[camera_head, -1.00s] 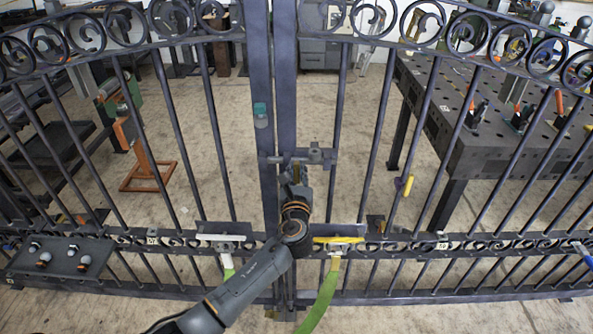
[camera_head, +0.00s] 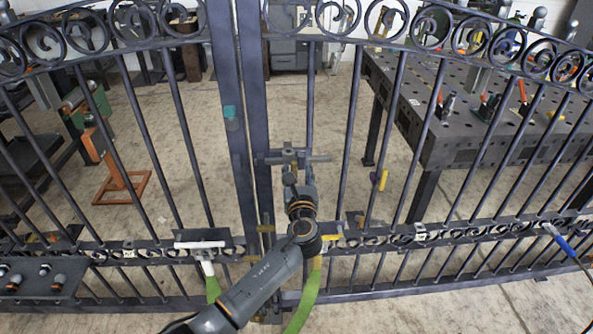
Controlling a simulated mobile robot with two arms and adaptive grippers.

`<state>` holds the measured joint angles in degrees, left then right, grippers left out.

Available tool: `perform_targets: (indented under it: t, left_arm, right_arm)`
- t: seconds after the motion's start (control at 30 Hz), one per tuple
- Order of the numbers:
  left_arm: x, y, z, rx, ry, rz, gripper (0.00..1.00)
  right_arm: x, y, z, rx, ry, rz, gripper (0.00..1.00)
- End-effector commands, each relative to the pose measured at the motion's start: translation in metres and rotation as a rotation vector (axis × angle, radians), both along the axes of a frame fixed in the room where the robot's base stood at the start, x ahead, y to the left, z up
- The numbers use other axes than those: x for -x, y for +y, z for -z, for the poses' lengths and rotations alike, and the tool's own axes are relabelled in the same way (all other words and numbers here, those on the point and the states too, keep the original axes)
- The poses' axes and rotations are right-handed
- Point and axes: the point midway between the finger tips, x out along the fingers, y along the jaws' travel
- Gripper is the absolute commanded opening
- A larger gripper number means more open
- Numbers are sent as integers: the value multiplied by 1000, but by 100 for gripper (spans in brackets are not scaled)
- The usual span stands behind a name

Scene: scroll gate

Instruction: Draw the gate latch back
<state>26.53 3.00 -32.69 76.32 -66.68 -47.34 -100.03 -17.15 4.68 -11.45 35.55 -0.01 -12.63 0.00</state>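The gate latch (camera_head: 318,159) is a grey horizontal bar with a small upright knob (camera_head: 289,151), mounted at mid-height beside the two dark gate posts. The bar's left end now lies on the right-hand post (camera_head: 251,100); it appears clear of the left-hand post (camera_head: 222,60). My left arm comes in from the lower left, and my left gripper (camera_head: 290,176) is right below the knob, at the bar. Its fingers are mostly hidden by the wrist, so I cannot see whether they are closed on the knob. My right gripper is out of view.
A dark perforated workbench (camera_head: 450,130) with tools stands behind the gate at right. An orange stand (camera_head: 122,187) is behind it at left. A white handle with a green grip (camera_head: 200,244) hangs on the lower rail. A green strip (camera_head: 306,300) is below my wrist.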

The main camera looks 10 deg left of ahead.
Motion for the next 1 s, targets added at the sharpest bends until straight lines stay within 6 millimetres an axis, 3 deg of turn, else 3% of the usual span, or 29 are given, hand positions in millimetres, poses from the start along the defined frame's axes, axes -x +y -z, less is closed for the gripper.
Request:
perform_targets:
  t: [0.27,0.7,1.0]
  left_arm:
    - [17,-4,1,-1,1,-1,40]
    - [99,-30,1,1,2,3,40]
    - [115,-35,0,-1,0,1,40]
  right_arm:
    - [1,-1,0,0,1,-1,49]
    - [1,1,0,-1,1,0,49]
    - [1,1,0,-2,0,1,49]
